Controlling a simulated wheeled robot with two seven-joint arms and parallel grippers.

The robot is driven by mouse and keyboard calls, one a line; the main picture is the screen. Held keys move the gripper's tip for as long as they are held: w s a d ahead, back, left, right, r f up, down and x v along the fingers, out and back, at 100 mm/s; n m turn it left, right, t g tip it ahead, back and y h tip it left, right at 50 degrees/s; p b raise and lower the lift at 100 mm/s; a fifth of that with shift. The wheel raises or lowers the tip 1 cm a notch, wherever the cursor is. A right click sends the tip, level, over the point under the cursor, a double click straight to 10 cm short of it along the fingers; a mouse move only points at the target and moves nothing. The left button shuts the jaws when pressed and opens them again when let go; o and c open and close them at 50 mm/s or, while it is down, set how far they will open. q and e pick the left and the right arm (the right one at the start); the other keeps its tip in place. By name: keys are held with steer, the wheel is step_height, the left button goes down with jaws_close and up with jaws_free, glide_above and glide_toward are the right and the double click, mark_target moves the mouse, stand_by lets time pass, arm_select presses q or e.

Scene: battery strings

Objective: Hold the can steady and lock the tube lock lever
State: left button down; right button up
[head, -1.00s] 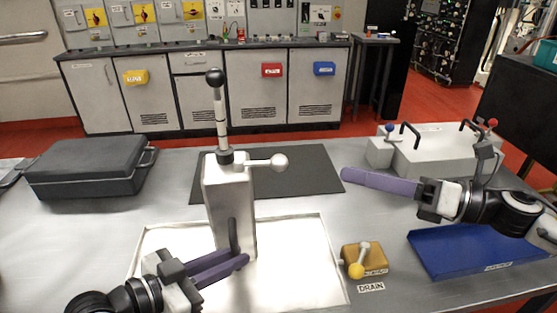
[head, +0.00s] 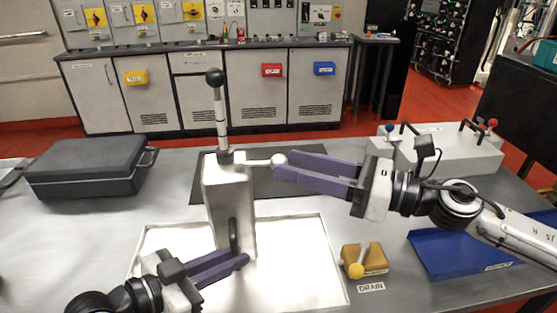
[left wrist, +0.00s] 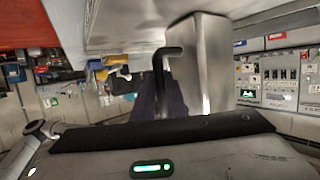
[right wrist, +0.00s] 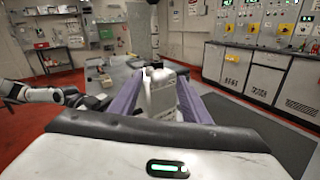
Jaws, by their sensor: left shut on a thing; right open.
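The silver can (head: 227,205) stands upright in a shallow tray (head: 300,265). A tube (head: 220,122) with a black ball top rises from it. The lock lever (head: 257,162) sticks out to the right from the tube's base and ends in a pale ball (head: 279,160). My left gripper (head: 238,257) is shut on the can's dark side handle (head: 233,236), low on its front; the handle also shows in the left wrist view (left wrist: 159,68). My right gripper (head: 280,165) is open, its purple fingertips at the lever's ball end. In the right wrist view the ball lies between the fingers; contact is unclear.
A yellow drain valve (head: 365,258) and a blue tray (head: 445,255) lie at the right. A dark mat (head: 320,180) lies behind the can. A black case (head: 90,166) sits at the back left. A grey box with levers (head: 460,150) stands at the back right.

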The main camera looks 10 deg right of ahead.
mark_target(278, 160)
steer(key=shift+x, duration=2)
jaws_close()
